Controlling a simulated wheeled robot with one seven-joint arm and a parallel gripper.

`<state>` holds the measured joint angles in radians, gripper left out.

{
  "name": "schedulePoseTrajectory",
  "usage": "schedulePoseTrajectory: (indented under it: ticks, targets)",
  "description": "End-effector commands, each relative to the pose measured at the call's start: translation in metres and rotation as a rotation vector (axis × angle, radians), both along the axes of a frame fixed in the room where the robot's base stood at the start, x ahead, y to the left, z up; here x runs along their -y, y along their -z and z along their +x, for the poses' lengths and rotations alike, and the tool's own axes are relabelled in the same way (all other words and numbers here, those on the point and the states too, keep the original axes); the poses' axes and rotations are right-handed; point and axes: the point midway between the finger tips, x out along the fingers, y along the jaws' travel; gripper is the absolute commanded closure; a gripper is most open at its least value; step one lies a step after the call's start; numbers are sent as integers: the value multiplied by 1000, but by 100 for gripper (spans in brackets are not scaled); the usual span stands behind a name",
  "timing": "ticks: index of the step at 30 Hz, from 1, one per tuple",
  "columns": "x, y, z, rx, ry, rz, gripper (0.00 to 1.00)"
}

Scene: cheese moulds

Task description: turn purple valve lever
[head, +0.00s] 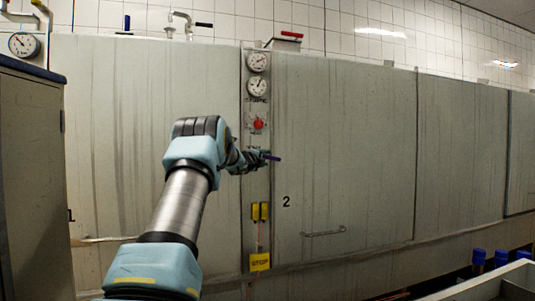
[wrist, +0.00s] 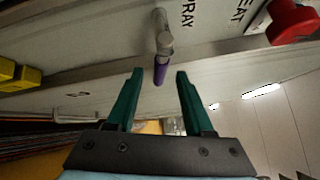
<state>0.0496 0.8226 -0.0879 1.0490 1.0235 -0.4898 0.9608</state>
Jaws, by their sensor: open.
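The purple valve lever (head: 272,157) sticks out to the right from the narrow control panel in the head view, just past the end of my arm. In the wrist view the purple lever (wrist: 160,70) hangs from a grey metal stem, and its tip is between the ends of my two green fingers. My gripper (wrist: 158,76) is open, with a gap on each side of the lever. In the head view my gripper is small and mostly hidden behind my arm.
A red knob (head: 258,124) sits above the lever on the panel, with two gauges (head: 257,74) higher up. A handle (head: 323,233) is on the right-hand panel. A cabinet (head: 32,180) stands at left.

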Motion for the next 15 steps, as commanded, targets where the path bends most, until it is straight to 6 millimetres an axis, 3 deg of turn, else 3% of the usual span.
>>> schedulePoseTrajectory:
  ticks: [6,15]
  targets:
    - [10,-2,17,-1,1,1,48]
    - [12,1,21,-1,0,-1,48]
